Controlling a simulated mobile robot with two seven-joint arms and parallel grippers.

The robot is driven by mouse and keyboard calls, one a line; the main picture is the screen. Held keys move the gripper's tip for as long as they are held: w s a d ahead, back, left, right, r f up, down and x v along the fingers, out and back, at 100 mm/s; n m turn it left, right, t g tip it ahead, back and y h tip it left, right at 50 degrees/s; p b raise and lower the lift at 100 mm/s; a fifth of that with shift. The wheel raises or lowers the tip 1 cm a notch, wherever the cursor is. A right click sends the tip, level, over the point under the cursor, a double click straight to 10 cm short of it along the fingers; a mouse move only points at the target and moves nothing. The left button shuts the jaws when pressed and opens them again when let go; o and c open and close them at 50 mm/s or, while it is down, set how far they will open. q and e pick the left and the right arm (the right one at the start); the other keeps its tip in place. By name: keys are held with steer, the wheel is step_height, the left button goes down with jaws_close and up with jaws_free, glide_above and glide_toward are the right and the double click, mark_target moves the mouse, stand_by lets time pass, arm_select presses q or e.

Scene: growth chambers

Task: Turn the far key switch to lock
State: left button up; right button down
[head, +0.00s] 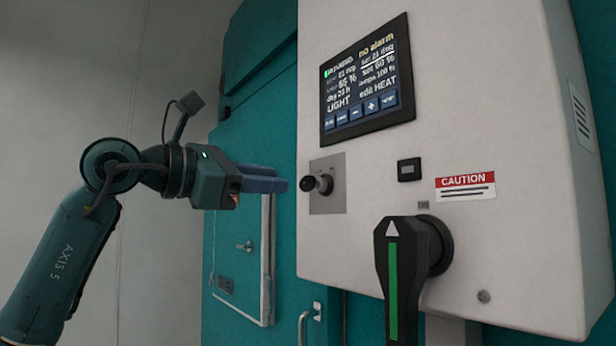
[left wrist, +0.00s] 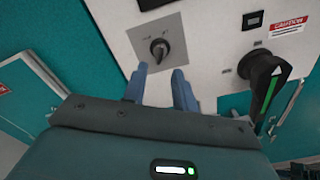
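The key switch (head: 318,184) is a small dark knob on a square grey plate (head: 335,198), on the front of a light grey control box. It also shows in the left wrist view (left wrist: 159,50), with marks on its plate too small to read. My left gripper (head: 276,184) is just left of the switch in the head view, its fingers pointing at it. In the left wrist view the two blue fingers (left wrist: 159,76) are apart with nothing between them, and the switch lies just beyond the gap. I see no contact. My right gripper is not in view.
A large black rotary handle (head: 403,275) with a green stripe sticks out at the lower right of the switch. A display (head: 366,80) is above, and a small black button (head: 409,170) and caution label (head: 465,187) are to the right. A teal chamber door stands behind.

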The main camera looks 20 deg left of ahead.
mark_target(300, 182)
arm_select(q)
steer(key=p+x, duration=0.1)
steer(key=x, duration=0.5)
steer(key=shift+w+d+r+p, duration=0.1)
steer(key=shift+w+d+p, duration=0.1)
steer(key=shift+p, duration=0.15)
steer(key=shift+w+d, duration=0.2)
steer(key=shift+w, duration=0.1)
steer(key=shift+w+d, duration=0.15)
steer(key=shift+w, duration=0.1)
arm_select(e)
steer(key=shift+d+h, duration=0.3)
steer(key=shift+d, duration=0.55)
arm_select(q)
steer(key=shift+c, duration=0.2)
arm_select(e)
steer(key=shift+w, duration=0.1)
arm_select(q)
jaws_close()
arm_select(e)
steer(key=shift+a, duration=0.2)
